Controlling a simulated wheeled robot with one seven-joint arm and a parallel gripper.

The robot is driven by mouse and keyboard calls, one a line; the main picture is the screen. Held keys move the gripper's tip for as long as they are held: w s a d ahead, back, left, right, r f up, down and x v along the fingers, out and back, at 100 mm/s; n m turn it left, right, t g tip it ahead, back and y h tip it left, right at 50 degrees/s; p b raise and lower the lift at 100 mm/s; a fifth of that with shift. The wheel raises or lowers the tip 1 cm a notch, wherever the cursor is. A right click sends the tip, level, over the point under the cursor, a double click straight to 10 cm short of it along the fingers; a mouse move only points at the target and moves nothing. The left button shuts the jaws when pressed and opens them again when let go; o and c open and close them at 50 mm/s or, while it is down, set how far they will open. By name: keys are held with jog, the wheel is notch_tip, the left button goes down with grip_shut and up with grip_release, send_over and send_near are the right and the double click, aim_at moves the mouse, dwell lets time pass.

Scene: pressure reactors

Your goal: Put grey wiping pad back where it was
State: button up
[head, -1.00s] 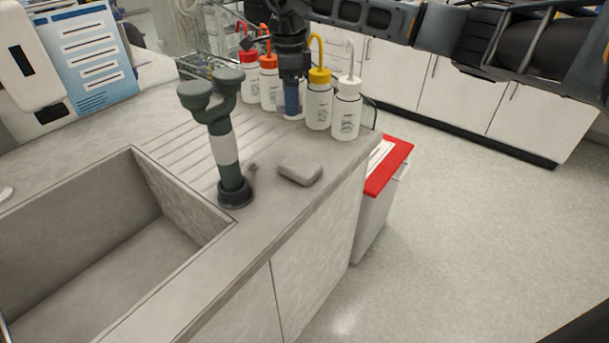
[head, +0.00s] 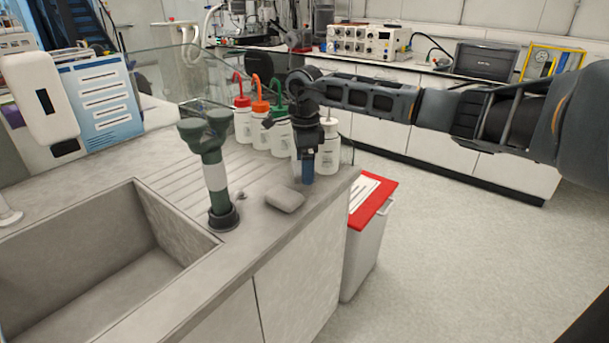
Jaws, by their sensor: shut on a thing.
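The grey wiping pad (head: 285,198) lies flat on the countertop, between the dark green tap fixture and the counter's right front edge. My gripper (head: 308,170) points down above the counter, up and to the right of the pad and apart from it. It is shut on a small dark blue thing (head: 308,164), mostly hidden by the jaws, so I cannot tell what it is. My gripper and wrist hide part of the bottles behind them.
Wash bottles with red (head: 243,124), orange (head: 261,131), green (head: 279,135) and white (head: 328,156) tops stand behind my gripper. The green fixture (head: 215,180) rises beside the sink (head: 110,265). A red-lidded bin (head: 372,200) stands right of the counter. Floor at right is clear.

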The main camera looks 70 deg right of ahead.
jog(key=shift+f, duration=1.6)
jog(key=shift+f, duration=0.15)
jog(key=o, duration=0.7)
jog(key=shift+c, duration=0.2)
notch_tip(320, 180, up, 12)
jog(key=shift+r+b, duration=0.2)
jog(key=shift+b, duration=0.3)
